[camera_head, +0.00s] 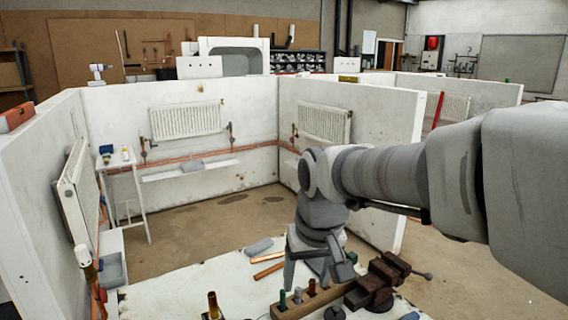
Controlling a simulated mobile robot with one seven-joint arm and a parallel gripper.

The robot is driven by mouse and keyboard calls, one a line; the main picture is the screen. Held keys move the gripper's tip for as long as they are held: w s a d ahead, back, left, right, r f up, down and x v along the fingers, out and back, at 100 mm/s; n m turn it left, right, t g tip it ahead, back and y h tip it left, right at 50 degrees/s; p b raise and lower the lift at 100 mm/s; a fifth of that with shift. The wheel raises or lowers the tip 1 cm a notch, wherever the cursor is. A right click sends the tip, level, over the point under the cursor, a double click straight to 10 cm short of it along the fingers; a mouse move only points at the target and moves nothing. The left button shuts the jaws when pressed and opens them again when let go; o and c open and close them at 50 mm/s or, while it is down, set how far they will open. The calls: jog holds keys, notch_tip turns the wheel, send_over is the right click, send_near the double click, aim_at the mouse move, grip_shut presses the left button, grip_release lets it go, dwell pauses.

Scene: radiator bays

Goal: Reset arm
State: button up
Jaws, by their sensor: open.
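My arm reaches in from the right edge, and its wrist bends down over the white workbench (190,292). My gripper (318,278) points down with its two fingers spread apart. Nothing shows between the fingers. It hangs just above or near the bench top, behind the wooden tool block (312,299) and left of the dark vise (378,284). Whether a fingertip touches anything cannot be told.
Copper pipe pieces (267,265) and a grey cloth-like item (258,245) lie left of the gripper. A brown bottle-like item (213,305) stands at the front. White partition walls with radiators (186,121) enclose the bay; bare floor (205,220) lies between.

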jog(key=s+d+m+t, duration=0.2)
jog(key=s+d, duration=0.8)
jog(key=s, duration=0.4)
jog(key=shift+r+t+h, duration=0.35)
jog(key=shift+t+h, duration=0.05)
